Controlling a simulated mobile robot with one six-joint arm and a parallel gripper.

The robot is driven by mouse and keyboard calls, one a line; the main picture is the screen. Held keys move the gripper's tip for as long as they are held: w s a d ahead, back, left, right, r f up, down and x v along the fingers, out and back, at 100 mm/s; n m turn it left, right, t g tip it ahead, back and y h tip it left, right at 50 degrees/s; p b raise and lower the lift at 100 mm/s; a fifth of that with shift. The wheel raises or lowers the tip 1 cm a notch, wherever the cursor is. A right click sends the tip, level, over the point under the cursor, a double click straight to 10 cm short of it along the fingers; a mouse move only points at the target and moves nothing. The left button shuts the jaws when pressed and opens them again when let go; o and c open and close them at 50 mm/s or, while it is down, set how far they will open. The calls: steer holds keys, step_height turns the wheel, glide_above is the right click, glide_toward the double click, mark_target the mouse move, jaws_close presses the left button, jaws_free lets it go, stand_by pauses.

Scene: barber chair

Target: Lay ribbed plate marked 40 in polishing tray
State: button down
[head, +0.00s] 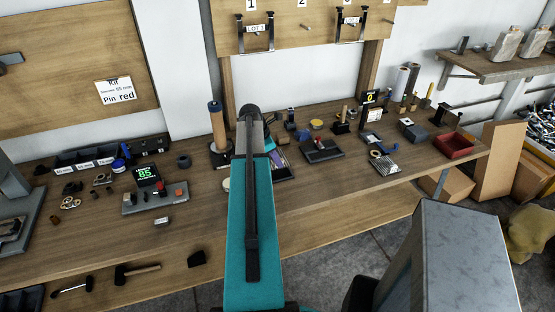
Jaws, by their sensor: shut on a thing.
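My teal arm (247,235) reaches up the middle of the head view, over the workbench. My gripper is not visible; the arm hides the area where it would be, so I cannot see what it holds. A small light plate with stripes (386,165) lies on the bench right of centre; it looks ribbed, but no number is readable. A dark tray (320,156) with small items stands right of the arm. Another dark tray (287,178) is partly hidden by the arm. I cannot tell which one is the polishing tray.
A red bin (453,147) stands at the bench's right end. On the left are a green display reading 85 (146,174) and dark bins (85,160). The bench front (330,192) is mostly clear.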

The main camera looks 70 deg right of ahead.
mark_target(276, 167)
steer(key=shift+f+b, duration=1.7)
steer(key=shift+f, duration=0.85)
steer(key=shift+f, duration=0.2)
steer(key=c, duration=1.6)
jaws_free()
steer(key=shift+c, duration=0.2)
steer(key=shift+r, duration=0.1)
steer(key=b+v, duration=0.3)
steer(key=v, duration=1)
steer(key=shift+a+r, duration=0.15)
steer(key=shift+r, duration=0.1)
steer(key=shift+w, duration=0.1)
